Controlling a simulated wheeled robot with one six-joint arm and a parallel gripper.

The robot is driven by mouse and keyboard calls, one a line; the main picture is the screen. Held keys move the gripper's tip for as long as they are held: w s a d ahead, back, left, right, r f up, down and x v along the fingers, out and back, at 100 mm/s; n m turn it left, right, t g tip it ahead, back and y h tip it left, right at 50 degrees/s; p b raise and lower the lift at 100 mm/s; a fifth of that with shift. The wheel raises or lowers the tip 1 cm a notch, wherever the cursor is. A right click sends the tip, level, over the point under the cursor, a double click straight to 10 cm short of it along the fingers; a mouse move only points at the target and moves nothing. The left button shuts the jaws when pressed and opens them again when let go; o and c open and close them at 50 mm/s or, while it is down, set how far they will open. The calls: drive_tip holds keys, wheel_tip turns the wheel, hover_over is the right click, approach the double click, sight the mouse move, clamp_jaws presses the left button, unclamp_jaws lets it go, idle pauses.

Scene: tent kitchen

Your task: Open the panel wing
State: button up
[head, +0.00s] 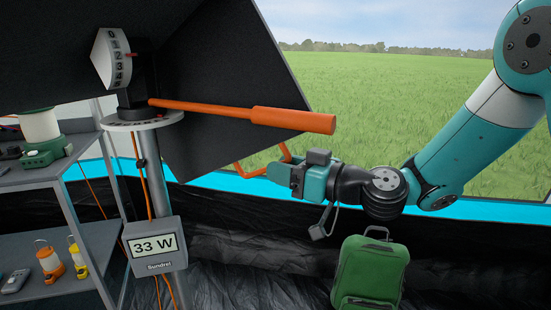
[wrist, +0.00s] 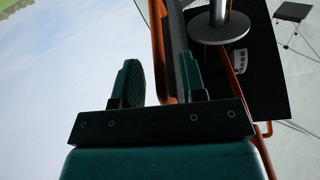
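The dark panel wing (head: 225,75) hangs at a slant behind the post in the head view. An orange handle (head: 240,170) juts from its lower edge. My gripper (head: 279,173) is at the right end of this handle. In the wrist view, my two teal fingers (wrist: 162,88) stand apart. An orange bar (wrist: 157,40) runs up between them, nearer the right finger, with a gap to the left one. Whether the right finger touches it I cannot tell.
A thick orange lever (head: 240,111) sticks out from the post (head: 154,180) above my gripper. A numbered dial (head: 112,59) tops the post; a display (head: 155,245) reads 33 W. Shelves (head: 35,178) with lanterns stand left. A green suitcase (head: 370,274) stands below my arm.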

drive_tip(key=shift+x, duration=1.1)
clamp_jaws()
